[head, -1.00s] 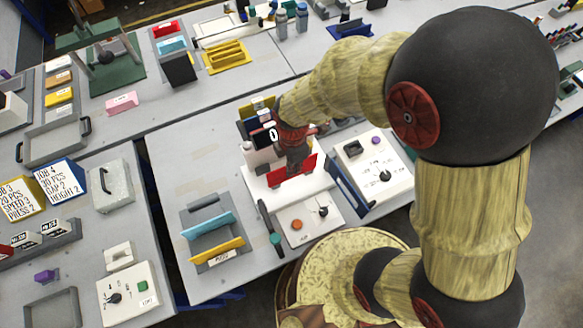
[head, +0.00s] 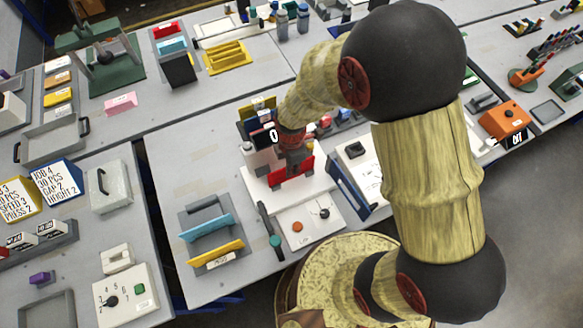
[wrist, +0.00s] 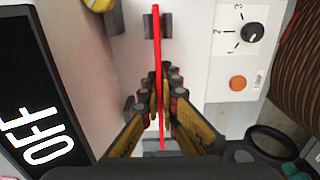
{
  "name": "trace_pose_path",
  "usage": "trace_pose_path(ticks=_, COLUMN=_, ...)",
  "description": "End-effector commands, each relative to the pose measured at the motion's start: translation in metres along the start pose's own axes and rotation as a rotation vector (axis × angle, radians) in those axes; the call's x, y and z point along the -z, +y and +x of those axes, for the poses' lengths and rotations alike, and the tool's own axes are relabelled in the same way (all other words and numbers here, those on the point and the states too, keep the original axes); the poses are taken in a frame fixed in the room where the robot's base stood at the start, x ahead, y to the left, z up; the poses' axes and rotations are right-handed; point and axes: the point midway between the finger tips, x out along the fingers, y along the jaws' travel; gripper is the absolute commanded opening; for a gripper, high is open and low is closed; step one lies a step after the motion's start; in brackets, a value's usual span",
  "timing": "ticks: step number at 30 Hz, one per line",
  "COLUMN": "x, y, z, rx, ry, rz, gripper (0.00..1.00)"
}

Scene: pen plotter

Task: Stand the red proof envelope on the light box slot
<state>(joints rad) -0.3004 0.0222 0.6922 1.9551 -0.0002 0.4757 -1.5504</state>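The red proof envelope (head: 301,171) is upright over the white light box (head: 262,187). In the wrist view the envelope (wrist: 157,55) shows edge-on as a thin red strip. My gripper (wrist: 162,112) has its fingers close against both faces of it; the gripper (head: 293,152) is above the envelope in the head view. Dark slot brackets (wrist: 166,25) flank the strip's far end, and another dark bracket shows left of my fingers. I cannot tell whether the lower edge touches the slot's bottom.
A dark panel reading OFF (wrist: 35,125) stands left of my gripper in the wrist view. A white control box with a dial (wrist: 252,32) and orange button (wrist: 238,83) is at right. A grey rack with blue and yellow envelopes (head: 208,232) stands left on the table.

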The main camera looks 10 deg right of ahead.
Motion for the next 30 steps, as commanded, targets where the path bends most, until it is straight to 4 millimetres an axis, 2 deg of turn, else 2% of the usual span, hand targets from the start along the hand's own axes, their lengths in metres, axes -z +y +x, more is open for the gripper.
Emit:
trace_pose_path(ticks=2, x=0.000, y=0.000, z=0.003, rx=0.001, ry=0.000, rz=0.000, gripper=0.00)
trace_pose_path(ticks=3, x=0.000, y=0.000, z=0.003, rx=0.001, ry=0.000, rz=0.000, gripper=0.05)
trace_pose_path(ticks=13, x=0.000, y=0.000, z=0.002, rx=0.001, ry=0.000, rz=0.000, gripper=0.23)
trace_pose_path(ticks=22, x=0.000, y=0.000, z=0.001, rx=0.000, ry=0.000, rz=0.000, gripper=0.23)
trace_pose_path(ticks=26, x=0.000, y=0.000, z=-0.010, rx=-0.002, ry=0.000, rz=0.000, gripper=0.23)
trace_pose_path(ticks=30, x=0.000, y=0.001, z=-0.036, rx=-0.004, ry=0.000, rz=0.000, gripper=0.23)
